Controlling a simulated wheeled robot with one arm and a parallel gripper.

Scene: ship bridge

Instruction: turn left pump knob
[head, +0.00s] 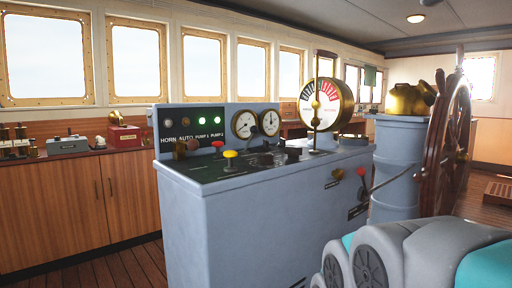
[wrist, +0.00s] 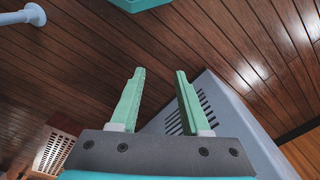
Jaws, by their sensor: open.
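The blue-grey console (head: 250,215) stands in the middle of the head view. Its upright panel carries the labels HORN, AUTO, PUMP 1 and PUMP 2 under a row of small lights. Below the labels are dark brownish knobs (head: 180,151), a red knob (head: 217,145) and a yellow knob (head: 230,155). I cannot tell for sure which is the left pump knob. My gripper (wrist: 156,85) is open and empty in the wrist view, its green fingers apart over the wooden floor, away from the knobs. It does not show in the head view.
Two round gauges (head: 244,124) and a brass telegraph dial (head: 320,104) are on the console. A ship's wheel (head: 446,140) and a pedestal (head: 398,165) stand at its right. Wooden cabinets (head: 82,212) line the left wall. A vented grey-blue housing (wrist: 222,105) is close to my right finger in the wrist view.

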